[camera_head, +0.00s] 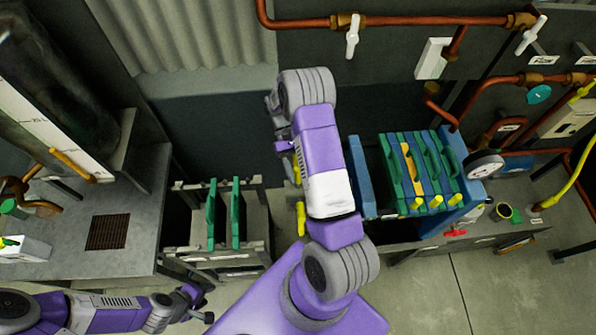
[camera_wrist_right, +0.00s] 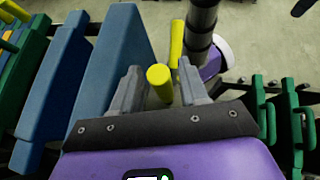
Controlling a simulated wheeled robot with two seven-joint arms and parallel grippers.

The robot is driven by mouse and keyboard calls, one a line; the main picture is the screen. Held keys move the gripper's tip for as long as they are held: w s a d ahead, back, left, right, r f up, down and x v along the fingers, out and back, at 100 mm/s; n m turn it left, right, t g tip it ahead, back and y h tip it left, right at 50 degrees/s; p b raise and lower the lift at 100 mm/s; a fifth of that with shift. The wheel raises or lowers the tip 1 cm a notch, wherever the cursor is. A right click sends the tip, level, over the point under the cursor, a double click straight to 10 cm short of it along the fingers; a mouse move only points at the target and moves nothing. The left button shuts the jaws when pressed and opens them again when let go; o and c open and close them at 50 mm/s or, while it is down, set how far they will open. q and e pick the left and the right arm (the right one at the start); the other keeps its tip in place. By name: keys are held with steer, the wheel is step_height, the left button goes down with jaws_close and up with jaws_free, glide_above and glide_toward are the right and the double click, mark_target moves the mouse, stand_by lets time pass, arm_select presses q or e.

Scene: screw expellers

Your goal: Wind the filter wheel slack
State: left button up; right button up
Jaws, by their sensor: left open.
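Two yellow bars (camera_head: 301,218) show beside my right arm in the head view, at the left end of the filter press (camera_head: 410,175). They look like handles of the filter wheel; its hub is hidden by my arm. In the right wrist view, a yellow bar (camera_wrist_right: 160,82) stands between the fingers of my right gripper (camera_wrist_right: 158,70), with small gaps on both sides. A second yellow bar (camera_wrist_right: 177,42) is just beyond. My right gripper is open. My left gripper (camera_head: 196,302) is open and empty at the lower left, far from the press.
Blue and green press plates (camera_wrist_right: 110,75) stand close to my right gripper. A rack with green plates (camera_head: 224,215) is left of the press. A grey bench (camera_head: 130,200) is at the left. Copper pipes (camera_head: 400,20) run along the wall. Open floor lies at the lower right.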

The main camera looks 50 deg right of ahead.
steer(key=shift+w+d+r, duration=0.1)
steer(key=shift+w+d, duration=0.05)
steer(key=shift+w, duration=0.2)
steer(key=b+v, duration=0.1)
steer(key=v, duration=0.5)
steer(key=shift+w+r, duration=0.25)
steer(key=shift+r, duration=0.05)
steer(key=shift+d, duration=0.1)
